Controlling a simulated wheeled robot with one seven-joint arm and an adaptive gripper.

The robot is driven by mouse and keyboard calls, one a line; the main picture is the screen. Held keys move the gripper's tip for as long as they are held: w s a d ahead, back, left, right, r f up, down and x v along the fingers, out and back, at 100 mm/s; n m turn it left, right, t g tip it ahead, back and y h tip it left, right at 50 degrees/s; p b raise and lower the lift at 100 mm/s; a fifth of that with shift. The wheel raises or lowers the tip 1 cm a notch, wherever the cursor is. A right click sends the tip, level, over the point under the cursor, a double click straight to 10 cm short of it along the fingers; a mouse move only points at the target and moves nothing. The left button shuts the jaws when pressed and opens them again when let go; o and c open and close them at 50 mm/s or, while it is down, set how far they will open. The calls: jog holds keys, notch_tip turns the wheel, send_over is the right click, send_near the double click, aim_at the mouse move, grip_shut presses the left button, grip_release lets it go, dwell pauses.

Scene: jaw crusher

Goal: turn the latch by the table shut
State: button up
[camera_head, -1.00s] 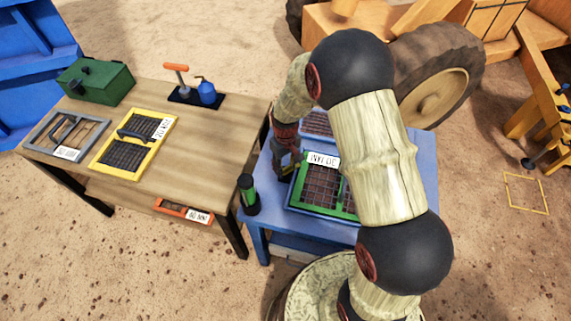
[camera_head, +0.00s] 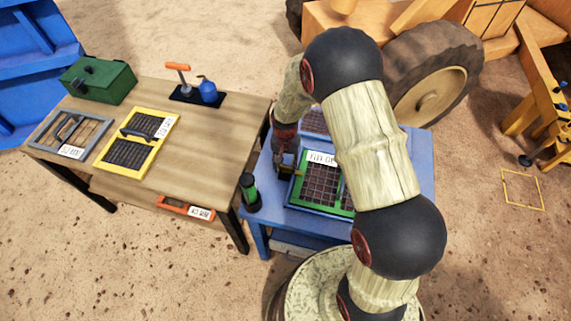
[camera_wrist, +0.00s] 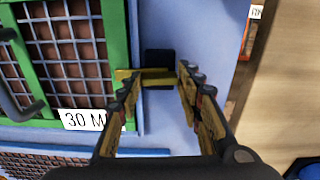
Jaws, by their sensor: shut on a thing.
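The latch (camera_wrist: 158,77) is a short yellow bar on a dark block, on the blue top beside the green-framed screen (camera_wrist: 130,50). In the wrist view it lies crosswise, its left end reaching the green frame's edge. In the head view my gripper (camera_head: 285,165) points down at the screen's left edge, on the side facing the wooden table (camera_head: 205,150). The latch is mostly hidden there by my gripper.
The blue stand (camera_head: 424,165) carries the green screen, labelled 30 MM. A green and black cylinder (camera_head: 249,190) stands close to my gripper at the stand's left corner. The wooden table holds yellow and grey screens, a green box and a blue can.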

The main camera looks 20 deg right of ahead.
jog(key=shift+w+m, duration=0.1)
jog(key=shift+m, duration=0.3)
jog(key=o, duration=1.2)
jog(key=shift+c, duration=0.2)
notch_tip(320, 180, up, 12)
dwell(0.3)
